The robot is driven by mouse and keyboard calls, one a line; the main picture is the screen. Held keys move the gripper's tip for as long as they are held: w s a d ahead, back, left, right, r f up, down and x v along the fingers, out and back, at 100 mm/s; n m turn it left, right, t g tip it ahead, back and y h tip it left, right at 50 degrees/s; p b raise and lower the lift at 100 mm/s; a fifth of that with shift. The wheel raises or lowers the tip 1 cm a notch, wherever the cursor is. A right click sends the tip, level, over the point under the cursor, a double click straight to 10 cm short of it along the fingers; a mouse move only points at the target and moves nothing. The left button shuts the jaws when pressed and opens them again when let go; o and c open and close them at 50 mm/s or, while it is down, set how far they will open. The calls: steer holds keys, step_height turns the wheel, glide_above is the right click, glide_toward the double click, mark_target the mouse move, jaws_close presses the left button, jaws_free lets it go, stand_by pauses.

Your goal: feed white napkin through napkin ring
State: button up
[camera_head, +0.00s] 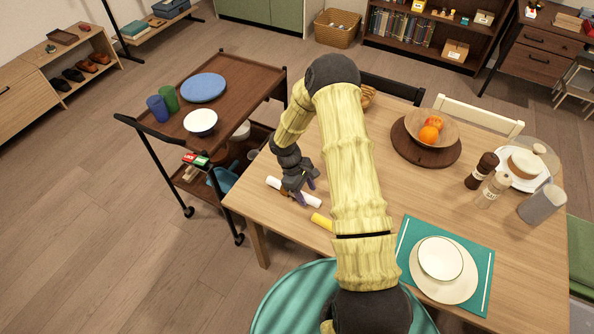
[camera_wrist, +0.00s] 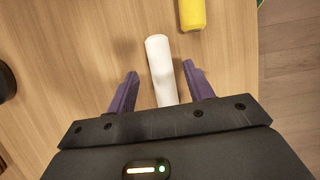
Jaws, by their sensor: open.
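The white napkin (camera_head: 273,182) is a rolled tube lying on the wooden table near its left edge. In the wrist view the white napkin (camera_wrist: 160,58) runs lengthwise between my two purple fingers, with a gap on both sides. My gripper (camera_head: 306,192) is open above the napkin's middle; its fingers (camera_wrist: 160,70) hold nothing. A small brown patch (camera_head: 286,192) shows at the napkin beside my gripper; I cannot tell whether it is the napkin ring or how it sits. No ring shows in the wrist view. My gripper hides part of the napkin.
A yellow roll (camera_head: 321,221) lies close to the napkin's right end; it also shows in the wrist view (camera_wrist: 192,13). A green placemat (camera_head: 406,240) with plates and a fruit bowl (camera_head: 450,132) are farther right. A brown trolley (camera_head: 240,85) stands left of the table.

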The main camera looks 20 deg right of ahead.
steer(key=b+v, duration=0.2)
steer(key=v, duration=1.4)
steer(key=shift+r, duration=0.15)
steer(key=shift+s, duration=0.1)
steer(key=s+r+m+t+y, duration=0.1)
steer(key=s+r+m+t, duration=0.2)
steer(key=s, duration=0.6)
steer(key=s+r+m+t+y, duration=0.2)
steer(key=s+r+m, duration=0.4)
steer(key=s, duration=0.3)
steer(key=shift+s+a+r+t, duration=0.25)
steer(key=shift+s+r+t, duration=0.15)
steer(key=shift+r, duration=0.35)
